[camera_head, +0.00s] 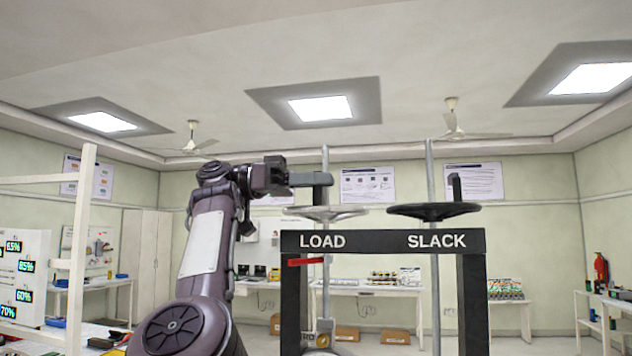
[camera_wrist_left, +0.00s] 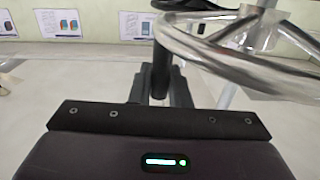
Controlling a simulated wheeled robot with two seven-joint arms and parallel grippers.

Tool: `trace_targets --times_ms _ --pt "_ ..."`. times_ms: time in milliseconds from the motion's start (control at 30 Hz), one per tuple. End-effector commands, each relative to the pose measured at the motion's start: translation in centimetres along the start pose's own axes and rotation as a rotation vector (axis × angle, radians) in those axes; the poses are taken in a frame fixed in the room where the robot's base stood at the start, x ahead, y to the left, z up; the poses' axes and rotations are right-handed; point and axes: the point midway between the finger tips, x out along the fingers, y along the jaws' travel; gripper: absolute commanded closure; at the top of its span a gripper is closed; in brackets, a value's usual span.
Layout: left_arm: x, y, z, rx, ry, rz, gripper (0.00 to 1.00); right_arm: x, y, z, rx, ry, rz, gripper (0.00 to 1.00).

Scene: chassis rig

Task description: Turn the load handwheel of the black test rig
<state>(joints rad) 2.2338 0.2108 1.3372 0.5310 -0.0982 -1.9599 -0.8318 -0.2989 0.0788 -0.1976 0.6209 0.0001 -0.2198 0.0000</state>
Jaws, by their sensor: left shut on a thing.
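The black test rig (camera_head: 383,242) stands right of centre in the head view, with LOAD and SLACK lettered on its crossbar. The silver load handwheel (camera_head: 345,212) sits level above LOAD; its rim and spokes fill the upper right of the left wrist view (camera_wrist_left: 235,65). My left gripper (camera_head: 316,180) is just above this wheel, shut on its dark upright handle (camera_wrist_left: 161,70). The fingers hide part of the handle. The black slack handwheel (camera_head: 434,211) sits above SLACK, with its own upright handle (camera_head: 455,187), untouched. My right gripper is not in view.
Two grey vertical rods (camera_head: 430,165) rise through the wheels. A red pointer (camera_head: 305,262) sticks out below LOAD. A white frame (camera_head: 78,250) and a board with percent labels (camera_head: 22,265) stand at left. Benches (camera_head: 380,290) line the back wall.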

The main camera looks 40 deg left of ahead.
Motion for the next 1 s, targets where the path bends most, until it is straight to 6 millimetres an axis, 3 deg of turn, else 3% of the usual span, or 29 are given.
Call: trace_targets --times_ms 233,267,400,733,1000 --pt "0.1 0.0 0.1 -0.001 -0.001 0.002 1.00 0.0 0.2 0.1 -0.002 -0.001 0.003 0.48" --pt "0.1 0.0 0.1 -0.001 -0.001 0.002 0.83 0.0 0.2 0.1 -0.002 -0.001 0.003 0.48" --pt "0.1 0.0 0.1 -0.001 -0.001 0.001 0.66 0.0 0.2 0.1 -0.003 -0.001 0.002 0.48" --pt "-0.5 0.0 0.0 0.000 0.001 -0.001 0.66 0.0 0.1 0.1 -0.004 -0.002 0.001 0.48" --pt "-4.8 -0.1 -0.1 -0.001 0.001 -0.001 0.66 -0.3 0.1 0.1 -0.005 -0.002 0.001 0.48"
